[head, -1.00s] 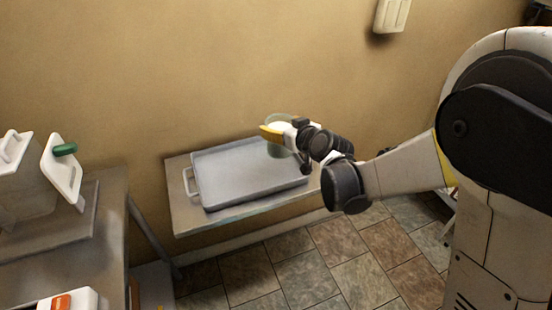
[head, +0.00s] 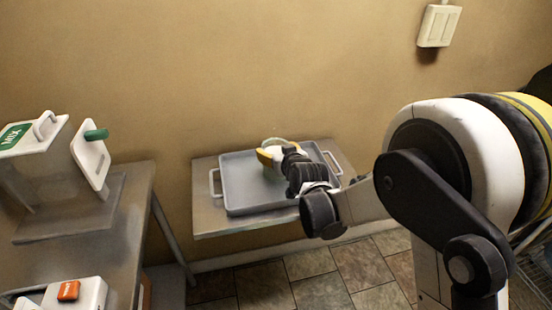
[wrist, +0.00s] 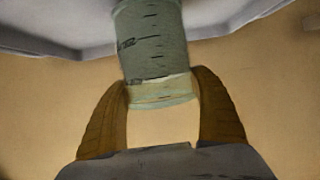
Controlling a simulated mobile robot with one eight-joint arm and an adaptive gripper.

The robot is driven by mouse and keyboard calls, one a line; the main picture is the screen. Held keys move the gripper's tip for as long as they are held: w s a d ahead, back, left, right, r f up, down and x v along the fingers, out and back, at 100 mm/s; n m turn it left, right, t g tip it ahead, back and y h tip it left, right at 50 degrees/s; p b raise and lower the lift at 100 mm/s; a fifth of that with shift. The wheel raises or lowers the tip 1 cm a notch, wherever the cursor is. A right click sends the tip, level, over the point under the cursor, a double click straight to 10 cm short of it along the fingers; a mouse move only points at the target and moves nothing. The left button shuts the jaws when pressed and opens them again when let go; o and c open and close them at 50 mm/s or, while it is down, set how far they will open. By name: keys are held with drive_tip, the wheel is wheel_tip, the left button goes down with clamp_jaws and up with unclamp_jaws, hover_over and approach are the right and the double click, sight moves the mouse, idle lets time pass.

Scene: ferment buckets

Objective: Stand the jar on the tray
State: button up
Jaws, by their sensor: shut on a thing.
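A pale green, see-through jar (head: 275,142) is in my gripper (head: 267,156), over the grey tray (head: 239,182). In the wrist view the jar (wrist: 152,42) has dark marks on its side, and my two yellow-brown fingers (wrist: 160,85) close on it near one end. The jar looks about upright in the head view. The tray's edge (wrist: 50,38) shows at the top of the wrist view. My gripper and wrist hide part of the jar, and I cannot tell whether its base touches the tray.
The tray lies on a small metal table (head: 208,220) against the wall. At the left a worktop (head: 120,218) bears a clear bin with a green MIX label (head: 14,137) and a white box with an orange button (head: 68,290). The rest of the tray is bare.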

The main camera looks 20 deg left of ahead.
wheel_tip(320, 180, down, 2)
drive_tip(key=shift+r, duration=0.15)
drive_tip(key=o, duration=1)
drive_tip(key=shift+f+b, duration=0.25)
drive_tip(key=shift+b, duration=0.1)
drive_tip(key=shift+c, duration=0.2)
drive_tip(key=o, duration=0.5)
drive_tip(key=shift+r, duration=0.1)
drive_tip(key=shift+r, duration=0.1)
